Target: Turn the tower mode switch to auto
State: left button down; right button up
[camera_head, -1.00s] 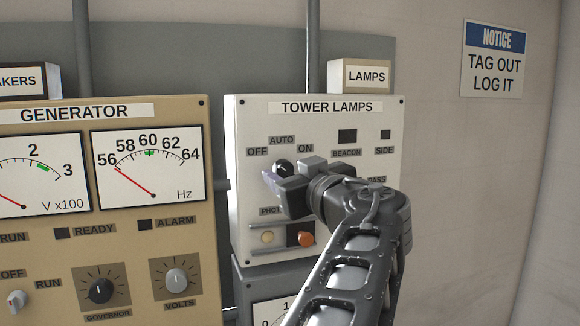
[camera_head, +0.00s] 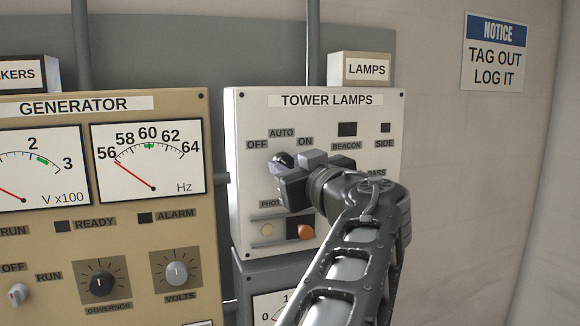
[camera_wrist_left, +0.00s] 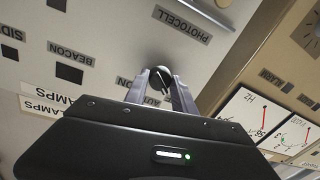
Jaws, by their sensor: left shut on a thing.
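The tower mode switch is a dark round knob (camera_head: 283,160) on the white TOWER LAMPS panel (camera_head: 245,215), under the labels OFF, AUTO and ON. My left gripper (camera_head: 283,172) is at the knob, coming from the lower right, and hides much of it. In the left wrist view, the panel appears upside down and my two grey fingers (camera_wrist_left: 160,90) close around the knob beside the partly covered AUTO label. The gripper is shut on the knob. Which mark its pointer faces I cannot tell. My right gripper is out of view.
A lamp (camera_head: 347,129) labelled BEACON sits right of the switch. The tan GENERATOR panel (camera_head: 215,190) stands at the left. Bare wall (camera_head: 470,180) lies to the right.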

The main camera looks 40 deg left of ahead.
pick_arm(q)
jog(key=shift+m+t+b, duration=0.5)
jog(key=shift+m+b, duration=2.2)
jog(key=shift+m, duration=2.4)
jog(key=c, duration=1)
grip_release()
jog(key=shift+c, duration=0.2)
jog(key=shift+s+d+f, duration=0.1)
